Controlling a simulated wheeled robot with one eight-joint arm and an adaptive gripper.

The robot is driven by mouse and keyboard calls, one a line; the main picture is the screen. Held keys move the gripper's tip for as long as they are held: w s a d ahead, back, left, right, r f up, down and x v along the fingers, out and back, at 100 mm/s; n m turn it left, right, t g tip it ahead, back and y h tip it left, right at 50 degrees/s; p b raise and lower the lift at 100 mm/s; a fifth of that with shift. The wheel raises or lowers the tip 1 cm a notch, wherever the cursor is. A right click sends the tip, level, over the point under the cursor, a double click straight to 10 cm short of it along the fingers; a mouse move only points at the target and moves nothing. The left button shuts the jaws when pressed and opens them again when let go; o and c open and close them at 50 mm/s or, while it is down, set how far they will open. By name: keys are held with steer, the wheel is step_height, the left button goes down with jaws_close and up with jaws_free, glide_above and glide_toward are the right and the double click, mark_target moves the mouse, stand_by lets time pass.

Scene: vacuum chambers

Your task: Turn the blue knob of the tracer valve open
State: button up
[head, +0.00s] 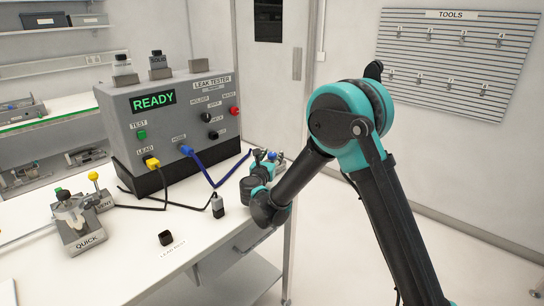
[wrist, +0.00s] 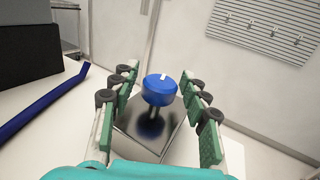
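The blue knob (wrist: 160,91) stands upright on a stem above a shiny metal valve block (wrist: 137,137) in the wrist view. A short white mark shows on its top, pointing roughly away from me. My gripper (wrist: 158,73) is open, with its green-padded fingers on the left and right of the knob. Gaps show on both sides, so the fingers look apart from it. My arm and gripper hide most of the valve there.
The grey leak tester (head: 185,120) reads READY and stands left of my gripper. A blue hose (head: 207,177) runs from it toward the valve; it also shows in the wrist view (wrist: 45,100). A QUICK fixture (head: 78,225) stands front left.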

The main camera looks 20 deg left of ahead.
steer(key=shift+s, duration=0.1)
steer(key=s, duration=0.8)
steer(key=s+d, duration=0.1)
steer(key=s, duration=0.2)
steer(key=shift+s, duration=0.4)
